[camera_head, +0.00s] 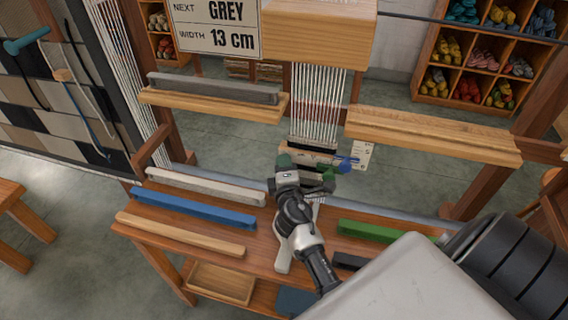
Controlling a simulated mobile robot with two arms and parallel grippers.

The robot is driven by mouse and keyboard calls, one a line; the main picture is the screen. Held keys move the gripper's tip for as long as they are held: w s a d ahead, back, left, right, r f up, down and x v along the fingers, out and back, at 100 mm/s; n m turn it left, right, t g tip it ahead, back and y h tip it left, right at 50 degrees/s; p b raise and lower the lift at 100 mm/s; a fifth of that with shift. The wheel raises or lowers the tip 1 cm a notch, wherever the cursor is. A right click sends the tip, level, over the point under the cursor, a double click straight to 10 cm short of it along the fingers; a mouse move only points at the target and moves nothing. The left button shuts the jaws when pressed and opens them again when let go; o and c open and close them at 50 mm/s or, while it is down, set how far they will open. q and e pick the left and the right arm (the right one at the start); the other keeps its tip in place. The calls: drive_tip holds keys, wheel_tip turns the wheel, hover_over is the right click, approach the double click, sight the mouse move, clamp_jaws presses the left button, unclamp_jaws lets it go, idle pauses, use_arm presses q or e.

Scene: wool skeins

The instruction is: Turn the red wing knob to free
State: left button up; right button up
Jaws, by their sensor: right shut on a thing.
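My right gripper (303,172) reaches up from the lower right to the small wooden clamp block (293,157) below the white warp threads (317,100). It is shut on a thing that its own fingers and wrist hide. Dark green parts show at its tip, and I cannot tell whether they are fingertips or a knob. A blue wing knob (348,163) sticks out just right of the gripper. No red wing knob can be made out; the gripper covers part of the block. My left gripper is not in view.
The wooden bench (190,228) holds a white bar (205,186), a blue bar (192,208) and a green bar (385,232). A sign (215,28) reads GREY, 13 cm. Cubbies (480,60) hold wool skeins.

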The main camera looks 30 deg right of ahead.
drive_tip(key=shift+r+n+p, duration=0.25)
drive_tip(key=shift+n+p, duration=0.05)
drive_tip(key=shift+p, duration=0.35)
drive_tip(key=n+g+p, duration=0.1)
drive_tip(key=n+p, duration=0.2)
drive_tip(key=p, duration=0.2)
drive_tip(key=n+g+p, duration=0.2)
drive_tip(key=n+p, duration=0.1)
drive_tip(key=p, duration=0.2)
drive_tip(key=n+g+p, duration=0.2)
drive_tip(key=p, duration=0.3)
drive_tip(key=shift+w+r+n+h, duration=0.15)
drive_tip(key=shift+r+n+h, duration=0.1)
drive_tip(key=shift+n+h, duration=0.15)
drive_tip(key=shift+n+g+h+p, duration=0.3)
drive_tip(key=shift+n+g+p, duration=0.2)
drive_tip(key=shift+n+p, duration=0.5)
drive_tip(key=shift+f+n+g+h+p, duration=0.2)
drive_tip(key=shift+n+g+h+p, duration=0.2)
drive_tip(key=shift+n+p, duration=0.35)
drive_tip(key=o, duration=0.7)
drive_tip(key=shift+f, duration=0.15)
drive_tip(key=shift+c, duration=0.2)
drive_tip(key=shift+a, duration=0.1)
drive_tip(key=p+v, duration=0.1)
drive_tip(key=v, duration=0.9)
drive_tip(key=shift+a+r, duration=0.25)
